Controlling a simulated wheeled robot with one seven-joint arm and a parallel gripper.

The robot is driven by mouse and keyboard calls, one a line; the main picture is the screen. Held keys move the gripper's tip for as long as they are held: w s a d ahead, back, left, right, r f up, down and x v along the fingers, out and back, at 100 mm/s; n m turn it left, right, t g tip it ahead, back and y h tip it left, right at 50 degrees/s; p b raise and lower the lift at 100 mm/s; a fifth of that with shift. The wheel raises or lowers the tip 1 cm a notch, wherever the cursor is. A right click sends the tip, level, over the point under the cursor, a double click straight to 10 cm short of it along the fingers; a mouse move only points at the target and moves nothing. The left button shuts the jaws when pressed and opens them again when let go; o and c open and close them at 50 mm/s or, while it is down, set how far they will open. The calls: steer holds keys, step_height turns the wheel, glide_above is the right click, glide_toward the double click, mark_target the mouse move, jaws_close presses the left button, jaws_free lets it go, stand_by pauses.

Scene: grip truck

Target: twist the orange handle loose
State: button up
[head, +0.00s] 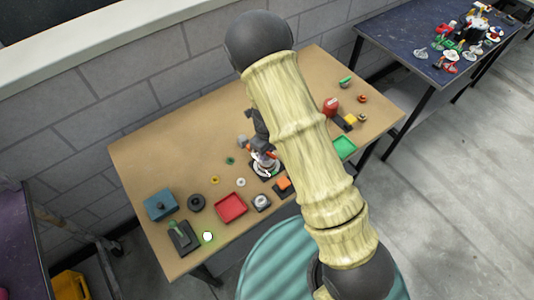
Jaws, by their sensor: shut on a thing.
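The orange handle (271,155) shows as small orange patches on top of a pale, silvery fitting (265,169) on a dark base near the middle of the brown table. My gripper (262,153) points down at it from above, beside my large pale arm sleeve. The gripper is shut on the orange handle, though the fingers are small and the contact is hard to make out. My arm hides part of the table right of the handle.
The brown table (150,155) also holds a red tray (231,208), a blue box (161,205), a black ring (196,203) and an orange block (284,186) close to the fitting. A green tray (345,148) and red cylinder (331,106) stand right of my arm. The table's back left is clear.

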steer(key=shift+n, duration=1.2)
steer(key=shift+n, duration=1.1)
steer(key=shift+n, duration=1.2)
